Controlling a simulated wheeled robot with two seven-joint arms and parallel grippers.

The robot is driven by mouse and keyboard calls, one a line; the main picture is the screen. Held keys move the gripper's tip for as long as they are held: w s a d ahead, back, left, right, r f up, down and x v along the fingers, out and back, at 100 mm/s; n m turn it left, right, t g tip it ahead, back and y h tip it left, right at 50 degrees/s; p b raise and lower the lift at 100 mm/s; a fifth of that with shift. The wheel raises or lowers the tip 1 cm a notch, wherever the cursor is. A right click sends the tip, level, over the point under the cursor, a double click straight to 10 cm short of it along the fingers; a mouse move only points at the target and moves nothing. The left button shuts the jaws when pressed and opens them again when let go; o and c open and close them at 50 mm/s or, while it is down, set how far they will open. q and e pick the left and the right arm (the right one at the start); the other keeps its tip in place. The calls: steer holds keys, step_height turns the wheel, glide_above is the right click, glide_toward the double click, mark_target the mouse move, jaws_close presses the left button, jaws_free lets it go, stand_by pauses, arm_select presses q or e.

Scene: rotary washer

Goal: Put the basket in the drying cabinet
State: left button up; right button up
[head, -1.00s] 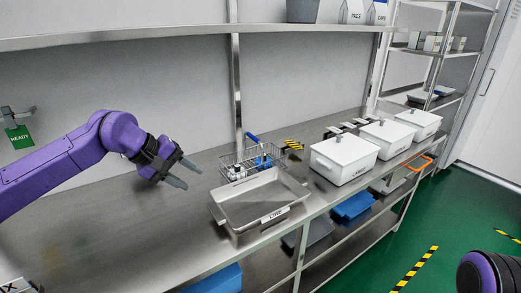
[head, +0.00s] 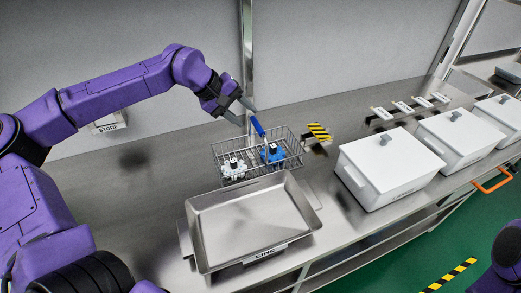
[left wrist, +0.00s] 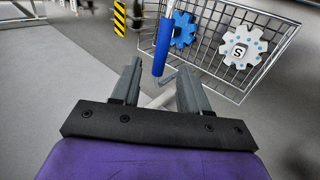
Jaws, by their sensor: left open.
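The wire basket (head: 222,155) stands on the steel bench behind a shallow metal tray. It holds a blue gear-shaped part (head: 272,153) and a white one (head: 233,168). A blue handle (head: 257,126) rises from the basket. My left gripper (head: 247,112) is open just above and beside the handle. In the left wrist view the blue handle (left wrist: 164,45) lies ahead of the open jaws (left wrist: 157,85), with the basket (left wrist: 275,55) beyond. Contact is not visible. My right gripper is not in view. I cannot identify a drying cabinet in these frames.
The steel tray (head: 199,222) labelled LINE sits in front of the basket. White lidded boxes (head: 385,170) stand in a row at the right. A yellow-black striped block (head: 318,131) is just right of the basket. The bench at left (head: 130,190) is partly clear behind my arm.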

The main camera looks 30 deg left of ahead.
mark_target(254, 123)
arm_select(q)
steer(key=shift+d+f, duration=0.2)
steer(key=shift+f, duration=0.1)
steer(key=p+x, duration=0.1)
steer(key=x, duration=0.5)
steer(key=shift+w+a+p, duration=0.1)
steer(key=shift+w+p, duration=0.1)
steer(key=shift+p, duration=0.2)
steer(key=shift+s+r, duration=0.1)
steer(key=shift+s, duration=0.05)
steer(key=shift+c, duration=0.6)
jaws_close()
